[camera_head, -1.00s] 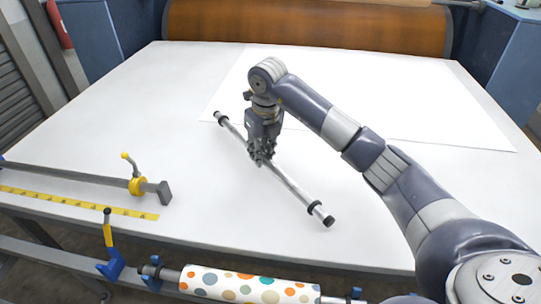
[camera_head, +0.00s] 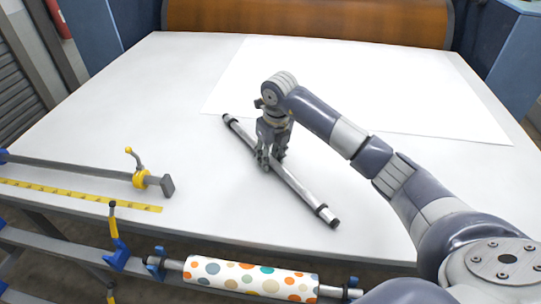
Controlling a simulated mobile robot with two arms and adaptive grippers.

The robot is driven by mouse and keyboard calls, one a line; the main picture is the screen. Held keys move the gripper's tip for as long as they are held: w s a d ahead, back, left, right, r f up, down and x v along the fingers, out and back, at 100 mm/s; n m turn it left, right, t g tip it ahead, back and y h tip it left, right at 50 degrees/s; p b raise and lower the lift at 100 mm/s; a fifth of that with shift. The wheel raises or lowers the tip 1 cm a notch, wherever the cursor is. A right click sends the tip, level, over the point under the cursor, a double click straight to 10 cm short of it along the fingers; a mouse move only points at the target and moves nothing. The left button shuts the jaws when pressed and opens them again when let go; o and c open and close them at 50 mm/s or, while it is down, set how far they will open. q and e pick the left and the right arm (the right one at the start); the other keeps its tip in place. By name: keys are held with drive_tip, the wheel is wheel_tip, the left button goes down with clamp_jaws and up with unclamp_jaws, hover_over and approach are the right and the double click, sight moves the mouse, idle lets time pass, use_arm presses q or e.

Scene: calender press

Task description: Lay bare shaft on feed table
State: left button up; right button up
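The bare shaft (camera_head: 297,186) is a thin grey metal bar with black collars near its ends. It lies diagonally on the white feed table (camera_head: 130,110), from the upper left to the lower right, and appears to rest on the surface. My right gripper (camera_head: 271,162) points down over the shaft's middle, with its fingers spread apart on either side of the bar. The fingers hide a short part of the shaft. My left gripper is not in view.
A white sheet (camera_head: 420,95) covers the table's back right. A clamp bar with a yellow collar (camera_head: 140,179) and a yellow ruler (camera_head: 80,194) lie at the front left. A dotted printed roll (camera_head: 250,277) sits in brackets below the front edge. A brown roller (camera_head: 310,22) spans the back.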

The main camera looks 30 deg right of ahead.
sight(274, 162)
drive_tip(key=shift+r, duration=0.45)
wheel_tip(274, 162, up, 11)
drive_tip(key=s+b, duration=0.1)
drive_tip(key=b, duration=0.1)
drive_tip(key=shift+s+r, duration=0.15)
drive_tip(key=shift+s, duration=0.25)
drive_tip(key=shift+d, duration=0.1)
